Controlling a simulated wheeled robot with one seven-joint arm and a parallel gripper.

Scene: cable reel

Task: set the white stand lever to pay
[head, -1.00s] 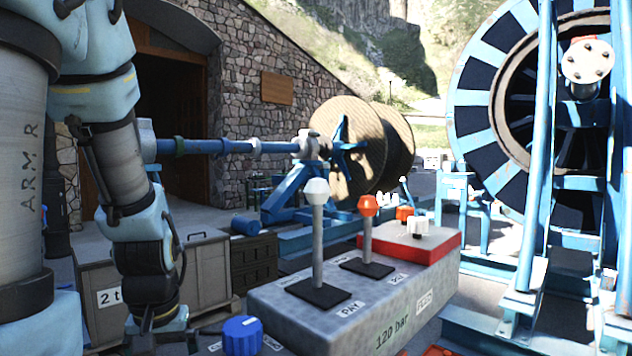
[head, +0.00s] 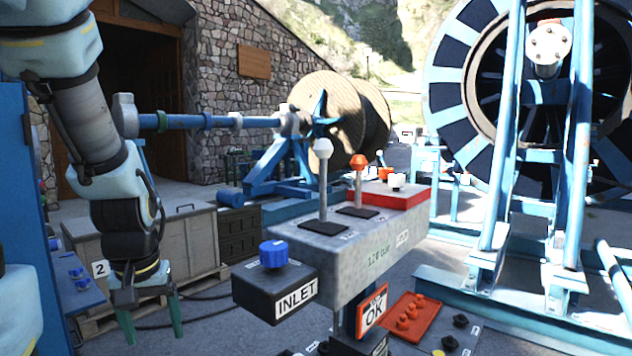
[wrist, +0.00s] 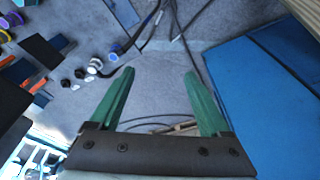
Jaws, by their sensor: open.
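The white stand lever (head: 323,180) is a grey rod with a white knob, standing upright from a black plate on the grey control stand (head: 345,262) in the head view. The label by its plate is too small to read now. My gripper (head: 152,330) hangs low to the left of the stand, pointing down, apart from the lever. Its two green fingers are spread and empty, and they also show in the wrist view (wrist: 152,88). The lever cannot be made out in the wrist view.
An orange-knobbed lever (head: 359,182) stands right beside the white one. A box marked INLET with a blue knob (head: 273,254) juts out at the stand's left. A red tray (head: 425,312) lies below.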

